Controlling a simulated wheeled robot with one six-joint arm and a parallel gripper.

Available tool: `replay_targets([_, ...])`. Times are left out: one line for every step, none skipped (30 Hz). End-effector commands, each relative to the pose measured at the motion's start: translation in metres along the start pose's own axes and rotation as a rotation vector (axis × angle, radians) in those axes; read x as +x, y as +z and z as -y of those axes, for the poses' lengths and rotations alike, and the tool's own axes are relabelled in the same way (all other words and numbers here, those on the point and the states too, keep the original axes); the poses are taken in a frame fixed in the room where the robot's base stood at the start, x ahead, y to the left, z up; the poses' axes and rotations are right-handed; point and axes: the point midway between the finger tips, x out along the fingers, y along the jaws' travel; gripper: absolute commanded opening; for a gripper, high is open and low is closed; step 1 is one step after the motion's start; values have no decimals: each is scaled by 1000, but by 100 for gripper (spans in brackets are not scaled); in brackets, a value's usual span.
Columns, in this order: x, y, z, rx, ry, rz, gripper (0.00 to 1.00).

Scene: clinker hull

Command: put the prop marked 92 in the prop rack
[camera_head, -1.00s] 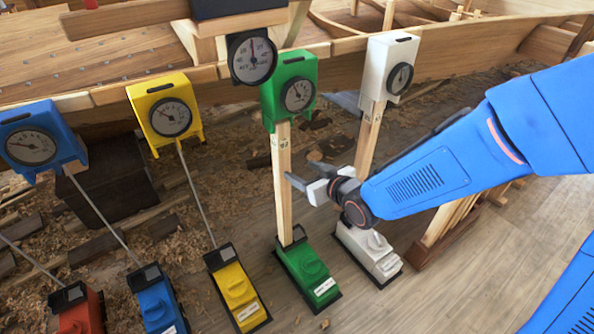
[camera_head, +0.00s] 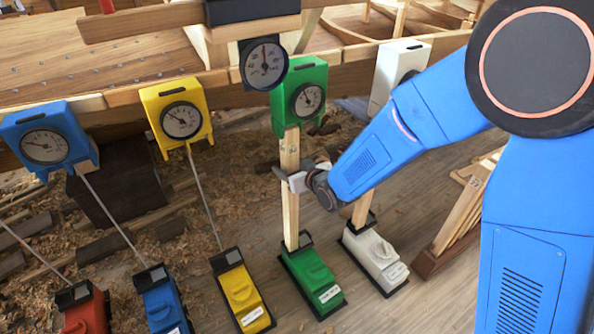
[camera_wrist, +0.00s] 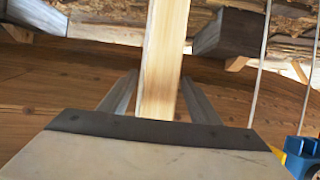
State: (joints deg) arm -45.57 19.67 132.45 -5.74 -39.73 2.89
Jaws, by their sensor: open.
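A pale wooden prop (camera_head: 291,215) stands upright between the green gauge box (camera_head: 304,95) and the green foot (camera_head: 312,277); its marking is too small to read. My gripper (camera_head: 287,178) is open at the upper part of this prop, with a finger on either side. The wrist view also shows the prop (camera_wrist: 165,60) between the two fingers (camera_wrist: 160,98). A second prop (camera_head: 360,209) stands under the white gauge box (camera_head: 393,75), partly hidden by my arm. The prop rack (camera_head: 460,225), with several leaning props, stands at the right, partly hidden by my arm.
Yellow (camera_head: 177,113) and blue (camera_head: 46,140) gauge boxes stand to the left on thin rods, above yellow (camera_head: 242,290) and blue (camera_head: 161,303) feet. A red foot (camera_head: 84,312) is at lower left. The wooden hull (camera_head: 130,60) lies behind. Floor between the white foot (camera_head: 375,257) and rack is clear.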

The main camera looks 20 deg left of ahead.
Motion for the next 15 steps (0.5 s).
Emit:
replay_targets([8, 1, 0, 0, 0, 1, 57])
replay_targets([12, 0, 0, 0, 0, 1, 57])
replay_targets([18, 1, 0, 0, 0, 1, 57])
replay_targets([21, 1, 0, 0, 0, 2, 57])
replay_targets([24, 1, 0, 0, 0, 1, 57])
replay_targets([28, 0, 0, 0, 0, 1, 57])
replay_targets([31, 0, 0, 0, 0, 1, 57])
replay_targets([33, 0, 0, 0, 0, 1, 57])
replay_targets([36, 1, 0, 0, 0, 1, 57])
replay_targets([37, 1, 0, 0, 0, 1, 57])
replay_targets([39, 1, 0, 0, 0, 1, 57])
replay_targets([40, 0, 0, 0, 0, 1, 57])
replay_targets([41, 0, 0, 0, 0, 1, 57])
replay_targets([41, 0, 0, 0, 0, 0, 57])
replay_targets([42, 0, 0, 0, 0, 0, 57])
